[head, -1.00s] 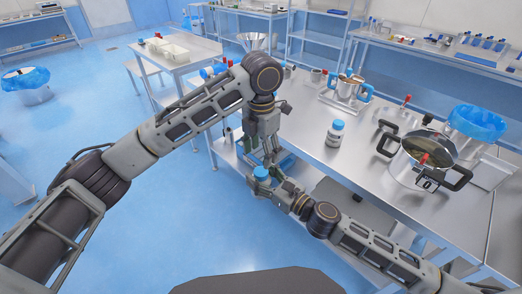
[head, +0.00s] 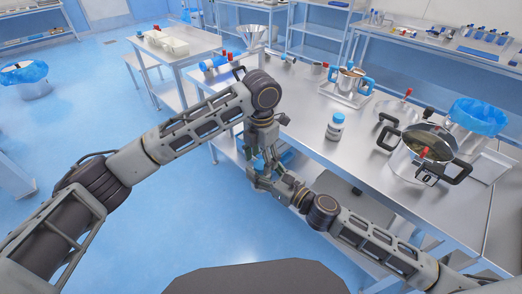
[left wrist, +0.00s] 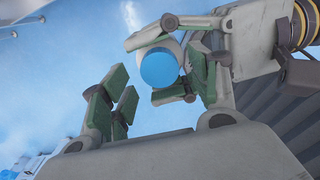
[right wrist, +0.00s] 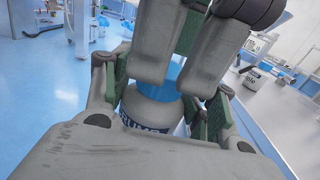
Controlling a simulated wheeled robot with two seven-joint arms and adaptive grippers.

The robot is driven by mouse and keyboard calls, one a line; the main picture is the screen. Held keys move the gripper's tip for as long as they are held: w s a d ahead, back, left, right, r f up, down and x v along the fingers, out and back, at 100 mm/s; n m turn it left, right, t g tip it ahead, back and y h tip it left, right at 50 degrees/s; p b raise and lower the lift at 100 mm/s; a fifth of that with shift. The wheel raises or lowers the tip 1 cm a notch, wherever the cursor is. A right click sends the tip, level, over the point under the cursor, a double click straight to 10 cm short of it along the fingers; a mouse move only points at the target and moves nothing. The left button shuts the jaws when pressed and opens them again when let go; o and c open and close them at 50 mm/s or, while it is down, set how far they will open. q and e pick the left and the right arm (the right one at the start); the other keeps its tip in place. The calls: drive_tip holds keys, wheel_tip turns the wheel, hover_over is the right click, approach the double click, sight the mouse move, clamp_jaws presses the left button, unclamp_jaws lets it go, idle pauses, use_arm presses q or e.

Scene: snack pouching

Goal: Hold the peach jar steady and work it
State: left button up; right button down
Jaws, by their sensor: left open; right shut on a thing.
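A pale jar with a blue lid is held in my right gripper (right wrist: 160,105), whose green-padded fingers are shut on its body. The jar (right wrist: 145,108) shows a dark label, partly hidden, with letters like "RUMB"; I cannot read peach on it. In the left wrist view the lid (left wrist: 160,67) faces the camera.
A white blue-lidded jar (head: 335,127) stands on the steel table (head: 305,110) to the right. A large pot (head: 420,155) with black handles and a smaller blue-handled pot (head: 349,82) are also there. The grippers are in front of the table's left edge, over blue floor.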

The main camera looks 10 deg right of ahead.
use_arm(q)
drive_tip(key=shift+f, duration=1.1)
drive_tip(key=c, duration=1.1)
drive_tip(key=o, duration=1.1)
drive_tip(key=shift+r, duration=0.15)
drive_tip(key=shift+r, duration=2.15)
